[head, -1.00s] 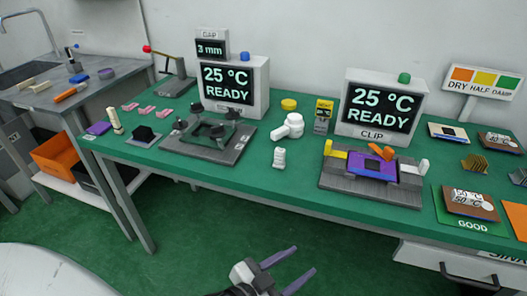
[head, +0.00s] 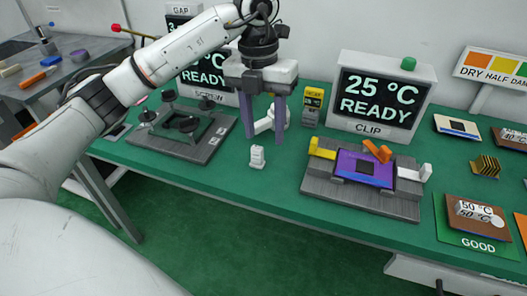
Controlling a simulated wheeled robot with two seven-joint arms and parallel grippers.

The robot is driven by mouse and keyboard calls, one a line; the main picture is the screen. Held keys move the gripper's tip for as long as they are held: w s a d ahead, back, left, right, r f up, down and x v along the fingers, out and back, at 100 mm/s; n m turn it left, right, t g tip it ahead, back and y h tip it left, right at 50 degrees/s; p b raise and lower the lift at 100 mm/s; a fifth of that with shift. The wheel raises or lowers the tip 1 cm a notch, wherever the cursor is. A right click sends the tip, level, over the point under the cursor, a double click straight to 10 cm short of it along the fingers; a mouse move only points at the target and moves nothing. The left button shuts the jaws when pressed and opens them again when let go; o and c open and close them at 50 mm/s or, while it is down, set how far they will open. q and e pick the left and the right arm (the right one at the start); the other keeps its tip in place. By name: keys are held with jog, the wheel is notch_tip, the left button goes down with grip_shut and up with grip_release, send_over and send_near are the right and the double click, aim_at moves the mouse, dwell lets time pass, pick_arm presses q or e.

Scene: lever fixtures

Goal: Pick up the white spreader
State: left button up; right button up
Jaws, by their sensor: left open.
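A small white upright piece (head: 257,157) stands on the green bench, in front of the gripper; it may be the white spreader, but it is too small to be sure. A white rounded object with a handle-like part (head: 264,125) lies behind it, partly hidden by my gripper. My left gripper (head: 263,140) points down over the bench with its two purple fingers apart and nothing visibly held. Its fingers appear on either side of the rounded white object; whether they touch it cannot be told. My right gripper is not in view.
A dark screw fixture (head: 185,130) stands left of the gripper, partly under my arm. A clip fixture with a purple plate (head: 363,170) stands to the right. A yellow-black box (head: 312,105) is close behind.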

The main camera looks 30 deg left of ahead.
aim_at(257, 148)
pick_arm(q)
jog(key=shift+w+a+r+y, duration=0.1)
jog(key=shift+a+r+y, duration=0.05)
jog(key=shift+a, duration=0.35)
jog(key=shift+w+a+r+y, duration=0.1)
jog(key=shift+a+r+y, duration=0.05)
jog(key=shift+a, duration=0.35)
jog(key=f, duration=0.3)
jog(key=shift+a+f+n, duration=0.2)
jog(key=shift+n, duration=0.1)
jog(key=shift+w+f, duration=0.15)
jog(key=shift+f, duration=1.45)
jog(key=shift+w+f, duration=0.1)
jog(key=shift+f, duration=1.45)
jog(key=shift+c, duration=0.2)
grip_shut()
